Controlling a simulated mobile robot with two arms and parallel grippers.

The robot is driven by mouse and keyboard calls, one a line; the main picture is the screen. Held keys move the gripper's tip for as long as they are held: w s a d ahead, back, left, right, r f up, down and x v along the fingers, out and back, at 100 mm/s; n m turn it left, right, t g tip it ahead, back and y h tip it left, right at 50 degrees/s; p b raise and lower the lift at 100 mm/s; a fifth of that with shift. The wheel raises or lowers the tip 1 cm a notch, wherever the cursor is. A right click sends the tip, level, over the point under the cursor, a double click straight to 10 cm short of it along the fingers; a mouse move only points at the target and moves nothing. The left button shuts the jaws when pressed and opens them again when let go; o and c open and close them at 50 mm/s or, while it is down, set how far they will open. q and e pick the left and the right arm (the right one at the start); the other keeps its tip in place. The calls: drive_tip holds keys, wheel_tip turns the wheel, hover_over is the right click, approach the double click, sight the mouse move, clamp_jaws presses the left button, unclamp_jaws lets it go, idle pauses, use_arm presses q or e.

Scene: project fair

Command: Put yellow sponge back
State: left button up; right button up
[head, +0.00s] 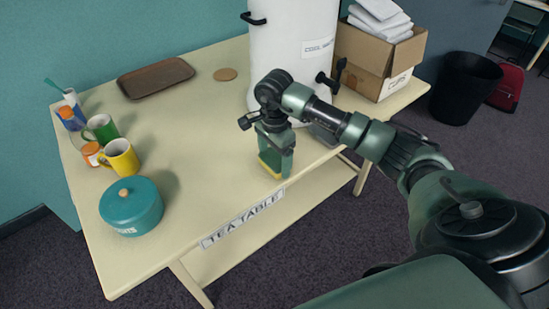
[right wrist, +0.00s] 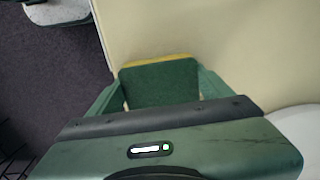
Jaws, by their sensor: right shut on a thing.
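The yellow sponge (head: 268,168) with a green scouring side is between the fingers of my right gripper (head: 275,160), near the front edge of the tea table (head: 225,185). In the right wrist view the sponge's green face (right wrist: 160,82) fills the space between the fingers, with a thin yellow strip behind it. My right gripper (right wrist: 158,90) is shut on it. The gripper points down; I cannot tell whether the sponge touches the tabletop. My left gripper is in neither view.
A white cooler (head: 290,50) and a cardboard box (head: 365,60) stand behind my right arm. A brown tray (head: 155,77) and round coaster (head: 225,74) lie at the back. Mugs, including a yellow one (head: 122,157), and a teal pot (head: 131,207) are at left. The table's middle is clear.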

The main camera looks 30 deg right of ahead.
sight(274, 159)
drive_tip(key=o, duration=0.9)
drive_tip(key=shift+f, duration=0.1)
drive_tip(key=o, duration=0.4)
drive_tip(key=shift+r, duration=0.3)
wheel_tip(274, 159, up, 12)
drive_tip(key=b, duration=0.3)
drive_tip(key=shift+f, duration=0.15)
